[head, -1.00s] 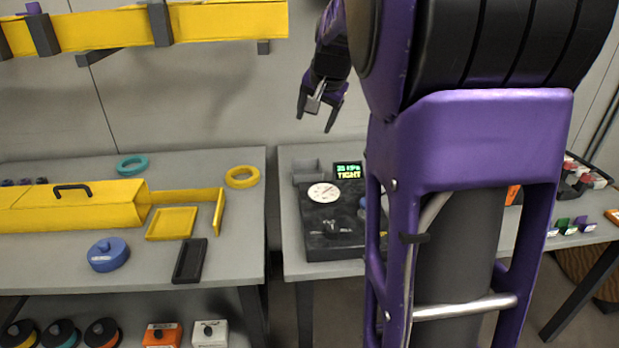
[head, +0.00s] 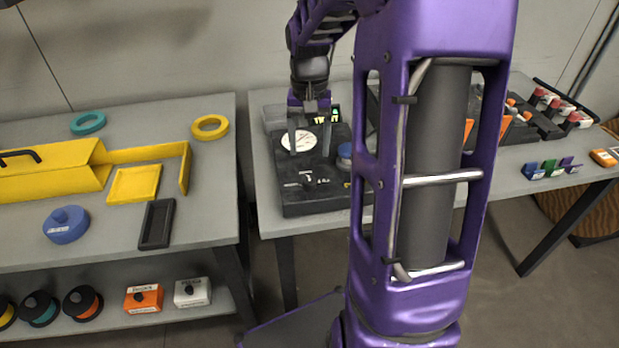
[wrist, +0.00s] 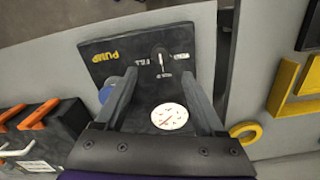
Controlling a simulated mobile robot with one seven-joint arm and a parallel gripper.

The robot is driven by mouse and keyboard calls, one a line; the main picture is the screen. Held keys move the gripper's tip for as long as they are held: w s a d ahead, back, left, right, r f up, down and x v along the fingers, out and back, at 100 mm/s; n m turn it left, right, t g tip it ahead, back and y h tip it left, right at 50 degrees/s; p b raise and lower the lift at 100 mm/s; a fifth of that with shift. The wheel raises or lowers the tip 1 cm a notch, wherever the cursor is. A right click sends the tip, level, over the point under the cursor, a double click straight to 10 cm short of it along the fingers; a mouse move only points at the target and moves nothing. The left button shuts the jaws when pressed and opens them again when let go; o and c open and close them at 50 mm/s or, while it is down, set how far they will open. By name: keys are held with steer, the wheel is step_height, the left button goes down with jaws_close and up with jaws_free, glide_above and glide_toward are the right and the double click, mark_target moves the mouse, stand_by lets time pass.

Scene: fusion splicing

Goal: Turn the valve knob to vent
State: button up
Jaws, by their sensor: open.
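The black pump box (head: 330,203) sits on the middle bench; it also shows in the wrist view (wrist: 100,69), marked PUMP. The dark valve knob (head: 307,179) is on its front part. In the wrist view the knob (wrist: 159,53) has small white labels around it; FILL is on its left, the others are too small to read surely. My gripper (head: 309,152) is open and empty, pointing down above the box over the dial gauge (head: 299,139). In the wrist view the knob appears just beyond and between my fingertips (wrist: 160,75), apart from them.
A blue knob (head: 345,153) is on the box's right. A yellow ring (head: 210,127) and black tray (head: 157,224) lie on the left bench. Orange-handled items stand to the right.

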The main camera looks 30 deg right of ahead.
mark_target(309, 180)
step_height(309, 180, down, 9)
steer(key=shift+f+b, duration=0.2)
steer(key=shift+b, duration=0.55)
jaws_close()
